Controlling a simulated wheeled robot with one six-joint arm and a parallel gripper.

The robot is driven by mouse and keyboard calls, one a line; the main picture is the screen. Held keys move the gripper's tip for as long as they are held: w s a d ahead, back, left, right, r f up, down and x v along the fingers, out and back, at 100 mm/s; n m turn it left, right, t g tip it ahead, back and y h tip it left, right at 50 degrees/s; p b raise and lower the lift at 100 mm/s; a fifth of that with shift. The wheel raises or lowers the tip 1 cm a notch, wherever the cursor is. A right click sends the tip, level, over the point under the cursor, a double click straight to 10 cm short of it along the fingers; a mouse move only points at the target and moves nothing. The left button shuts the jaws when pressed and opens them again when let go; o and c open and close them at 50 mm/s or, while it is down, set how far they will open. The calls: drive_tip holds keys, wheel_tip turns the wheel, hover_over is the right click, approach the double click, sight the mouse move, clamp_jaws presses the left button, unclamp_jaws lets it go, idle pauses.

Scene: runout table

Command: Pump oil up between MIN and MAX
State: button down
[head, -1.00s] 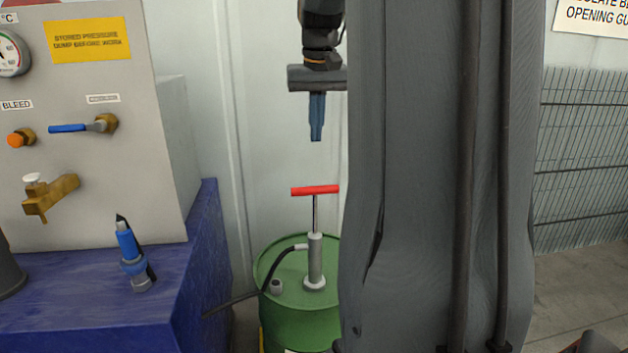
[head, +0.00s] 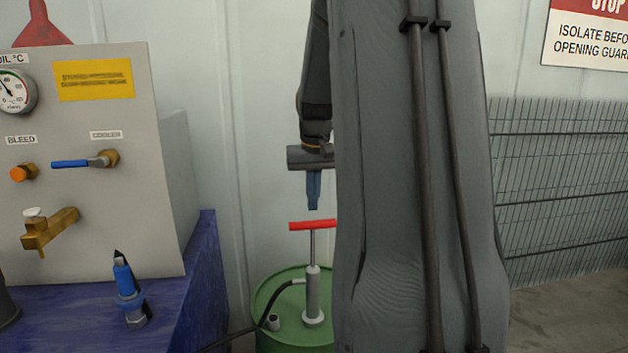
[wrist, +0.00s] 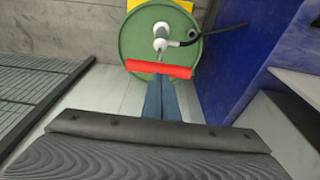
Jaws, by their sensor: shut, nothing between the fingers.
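The hand pump (head: 312,297) stands upright on the green drum (head: 270,291), with its red T-handle (head: 308,225) raised on a thin rod. My gripper (head: 314,207) points down, shut and empty, just above the red handle in the head view. A gap shows between the fingertips and the handle there. In the wrist view my blue fingers (wrist: 161,82) lie close together, and their tips overlap the lower edge of the red handle (wrist: 160,69). The green drum top (wrist: 140,47) shows beyond it. No MIN or MAX marks are in view.
A grey panel (head: 90,230) with a gauge (head: 14,92), a blue-levered cooler valve (head: 85,162) and a brass tap (head: 48,230) stands at left on a blue base (head: 190,290). Mesh fencing (head: 560,190) is at right.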

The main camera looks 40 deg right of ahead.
sight(312, 250)
drive_tip(key=shift+w+d+f+p, duration=0.1)
drive_tip(key=shift+w+f+p, duration=0.1)
drive_tip(key=shift+f, duration=0.8)
drive_tip(key=shift+w+d+f+p, duration=0.1)
drive_tip(key=shift+f+p, duration=0.1)
drive_tip(key=shift+f, duration=0.75)
drive_tip(key=shift+f, duration=0.1)
wheel_tip(312, 250, down, 9)
drive_tip(key=b, duration=0.3)
drive_tip(key=shift+f, duration=0.2)
drive_tip(key=shift+s, duration=0.1)
drive_tip(key=shift+a+f, duration=0.1)
drive_tip(key=shift+r+p, duration=0.35)
wheel_tip(312, 250, up, 14)
drive_tip(key=s+a+p, duration=0.1)
drive_tip(key=s, duration=0.1)
drive_tip(key=shift+a+f, duration=0.15)
drive_tip(key=shift+f, duration=0.05)
